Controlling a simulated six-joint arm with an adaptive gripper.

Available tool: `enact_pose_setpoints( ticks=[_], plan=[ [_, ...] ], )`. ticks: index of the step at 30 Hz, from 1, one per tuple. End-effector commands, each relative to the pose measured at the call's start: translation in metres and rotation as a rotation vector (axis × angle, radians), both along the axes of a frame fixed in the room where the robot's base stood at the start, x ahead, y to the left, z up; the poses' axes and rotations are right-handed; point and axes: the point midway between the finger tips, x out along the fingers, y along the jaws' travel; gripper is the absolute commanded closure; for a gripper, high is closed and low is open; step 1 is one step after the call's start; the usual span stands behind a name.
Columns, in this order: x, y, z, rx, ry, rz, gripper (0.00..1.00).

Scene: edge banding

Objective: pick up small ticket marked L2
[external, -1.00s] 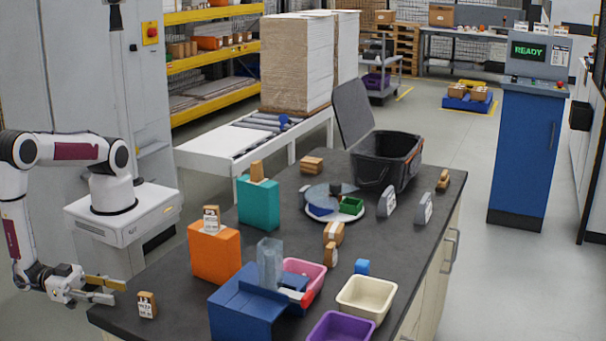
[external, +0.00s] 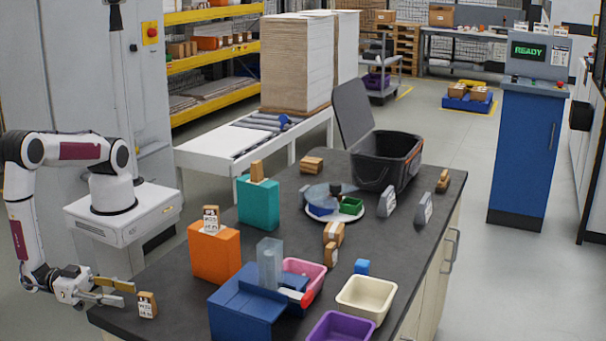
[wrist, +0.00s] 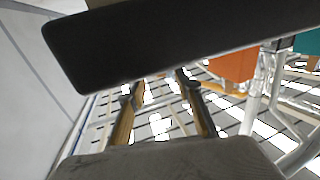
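A small wooden block ticket (external: 147,304) with a white printed label stands upright on the near left corner of the dark table. Its print is too small to read, so I cannot tell if it says L2. My gripper (external: 129,294) is open and empty just left of this ticket, its fingers pointing at it, with a small gap apparent. In the wrist view my gripper's two fingers (wrist: 162,110) are spread. I cannot make out the ticket there. Another labelled wooden ticket (external: 211,219) stands on the orange box (external: 215,254).
A blue stand (external: 240,312), a pink bin (external: 309,272), a cream bin (external: 366,300) and a purple bin (external: 340,328) are right of the orange box. A teal box (external: 258,204) stands behind. The table (external: 180,290) is clear between the near ticket and the orange box.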

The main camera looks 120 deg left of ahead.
Motion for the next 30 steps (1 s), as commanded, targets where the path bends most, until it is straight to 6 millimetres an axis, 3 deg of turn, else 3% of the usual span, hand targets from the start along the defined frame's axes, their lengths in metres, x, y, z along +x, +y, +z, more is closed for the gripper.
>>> enact_pose_setpoints(
  ticks=[8, 21, 30],
  plan=[
    [0.008, 0.003, 0.002, 0.000, 0.000, 0.003, 0.66],
    [0.046, 0.014, 0.005, 0.000, 0.000, 0.003, 0.66],
    [0.050, 0.014, 0.005, 0.000, 0.000, 0.000, 0.66]
  ],
)
